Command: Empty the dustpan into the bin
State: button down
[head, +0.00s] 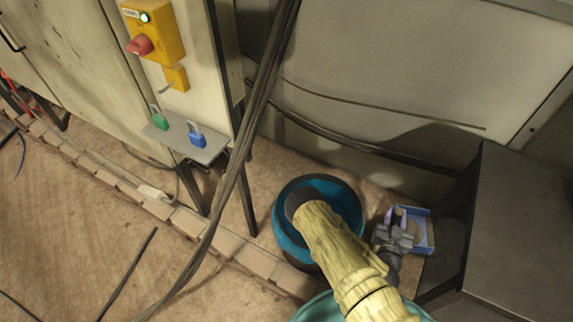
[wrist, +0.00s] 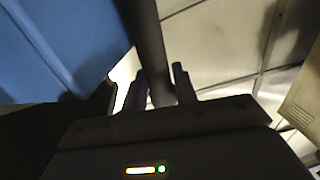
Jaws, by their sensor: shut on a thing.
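My gripper (head: 396,222) is shut at the right of my yellow-sleeved arm in the head view. The dustpan (head: 427,240) is a small blue-lavender tray beside it, with a grey-brown patch in it. In the wrist view, my gripper (wrist: 160,88) has its two fingers on either side of a dark handle (wrist: 150,40). A large blue surface fills the upper left there, perhaps the pan. A round teal-and-black shape (head: 347,200) lies partly hidden behind my sleeve; I cannot tell whether it is the bin or part of my arm.
A dark grey box-like unit (head: 520,235) stands close to the dustpan at the right. A pale cabinet (head: 400,90) is behind. A yellow switch box (head: 153,32) and a shelf with padlocks (head: 188,138) are at upper left. Dark cables hang across the middle. Brown floor (head: 80,230) is open at left.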

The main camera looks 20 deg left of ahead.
jog(key=shift+s+d, duration=0.1)
jog(key=shift+s, duration=0.25)
jog(key=shift+w+f, duration=0.1)
jog(key=shift+w, duration=0.1)
jog(key=w+a+f+m+h+b, duration=0.1)
jog(key=w+a+h+b, duration=0.2)
jog(key=a, duration=0.4)
jog(key=w+a+f+m+b, duration=0.15)
jog(key=a+b, duration=0.25)
jog(key=a, duration=0.4)
jog(key=w+a+f+m+h+b, duration=0.1)
jog(key=w+a+h+b, duration=0.2)
jog(key=a, duration=0.4)
jog(key=s+a+r+g+b, duration=0.1)
jog(key=a+b, duration=0.5)
jog(key=a, duration=1.2)
jog(key=shift+s+a+r+m+b, duration=0.2)
jog(key=shift+s+r+m+b, duration=0.15)
jog(key=shift+r, duration=0.3)
jog(key=shift+d, duration=0.1)
